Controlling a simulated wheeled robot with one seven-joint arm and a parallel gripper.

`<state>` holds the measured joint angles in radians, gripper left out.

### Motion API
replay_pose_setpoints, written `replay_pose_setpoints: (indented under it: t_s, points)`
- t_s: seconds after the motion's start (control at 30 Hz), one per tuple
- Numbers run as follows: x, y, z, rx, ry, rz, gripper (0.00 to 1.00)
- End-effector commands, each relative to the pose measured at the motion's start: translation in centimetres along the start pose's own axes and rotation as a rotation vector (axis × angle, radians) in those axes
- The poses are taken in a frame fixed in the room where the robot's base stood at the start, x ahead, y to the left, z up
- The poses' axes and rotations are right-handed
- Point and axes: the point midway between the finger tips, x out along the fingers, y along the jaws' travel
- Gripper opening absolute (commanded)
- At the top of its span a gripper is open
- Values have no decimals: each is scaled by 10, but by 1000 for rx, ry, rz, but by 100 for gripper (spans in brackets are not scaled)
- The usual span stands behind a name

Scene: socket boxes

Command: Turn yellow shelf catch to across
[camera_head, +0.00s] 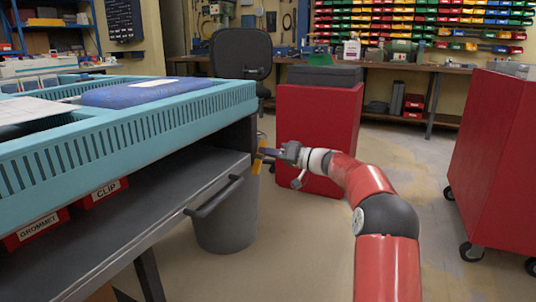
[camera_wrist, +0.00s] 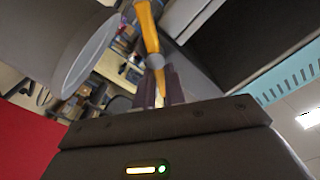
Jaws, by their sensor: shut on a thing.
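The yellow shelf catch (camera_head: 257,166) is at the far right end of the dark shelf (camera_head: 150,205), under the blue-green slotted top. In the wrist view the yellow catch (camera_wrist: 147,27) runs from the top edge down to a grey round pivot, with more yellow between my fingers. My gripper (camera_head: 271,153) is at the catch, its dark fingers shut on it; they show in the wrist view too (camera_wrist: 160,88). The fingers partly hide the catch in both views. I cannot tell its exact angle to the shelf.
A grey bin (camera_head: 227,218) stands on the floor below the shelf end. A shelf handle (camera_head: 214,198) juts out in front. A red cabinet (camera_head: 320,125) stands behind my gripper; another (camera_head: 495,160) is at right. Floor between is clear.

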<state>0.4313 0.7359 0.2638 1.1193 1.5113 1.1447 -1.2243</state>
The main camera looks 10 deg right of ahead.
Motion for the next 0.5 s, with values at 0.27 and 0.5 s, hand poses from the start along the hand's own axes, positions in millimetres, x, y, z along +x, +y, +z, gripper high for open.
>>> replay_pose_setpoints:
  t_s: [0.27, 0.5]
  points:
    - [0, 6, 0, 262, 1, 2, 0]
    - [0, 9, 1, 491, 0, 1, 0]
